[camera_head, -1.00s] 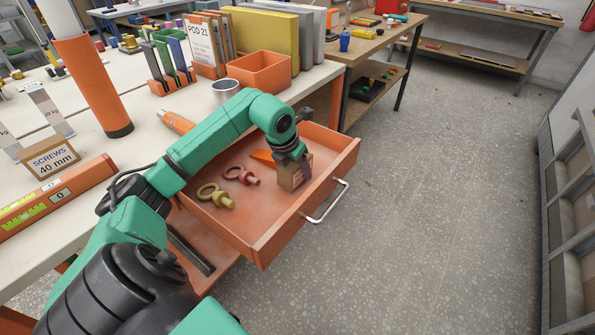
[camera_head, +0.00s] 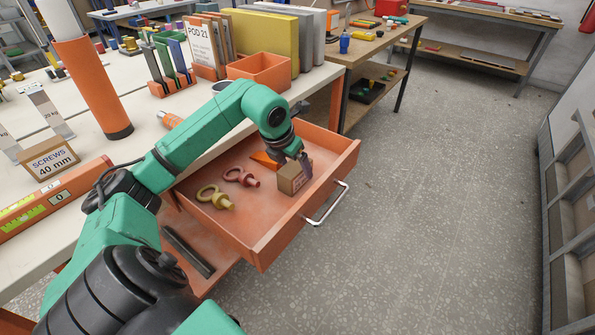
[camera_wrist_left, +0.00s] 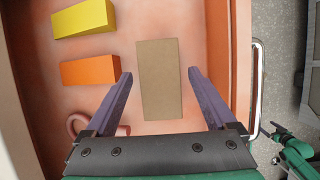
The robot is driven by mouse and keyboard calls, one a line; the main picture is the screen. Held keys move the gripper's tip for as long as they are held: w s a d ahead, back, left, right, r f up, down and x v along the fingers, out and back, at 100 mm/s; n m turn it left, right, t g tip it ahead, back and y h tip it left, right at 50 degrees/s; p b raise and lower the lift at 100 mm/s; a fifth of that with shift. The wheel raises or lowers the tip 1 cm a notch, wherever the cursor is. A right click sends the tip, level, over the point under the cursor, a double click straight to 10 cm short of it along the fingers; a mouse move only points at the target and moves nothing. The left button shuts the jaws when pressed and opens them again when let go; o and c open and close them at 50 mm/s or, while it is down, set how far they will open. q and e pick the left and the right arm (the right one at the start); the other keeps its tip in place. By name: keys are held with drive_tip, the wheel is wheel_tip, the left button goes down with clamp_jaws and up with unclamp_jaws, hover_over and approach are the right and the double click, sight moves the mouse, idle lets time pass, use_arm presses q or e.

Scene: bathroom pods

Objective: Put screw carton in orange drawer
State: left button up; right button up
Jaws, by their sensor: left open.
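The screw carton (camera_head: 289,179) is a small brown box inside the open orange drawer (camera_head: 262,237), near its front right side. In the left wrist view the carton (camera_wrist_left: 159,78) rests on the drawer floor between my left gripper's fingers (camera_wrist_left: 159,92), with a gap on each side. My left gripper (camera_head: 303,172) is open, reaching down into the drawer at the carton. The drawer is pulled out from under the white bench and has a metal handle (camera_head: 327,204).
A "SCREWS 40 mm" box (camera_head: 50,159) and a level (camera_head: 50,200) are on the bench (camera_head: 100,160). The floor at right is clear.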

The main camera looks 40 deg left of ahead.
use_arm(q)
drive_tip(key=v, duration=0.8)
drive_tip(key=shift+r, duration=0.1)
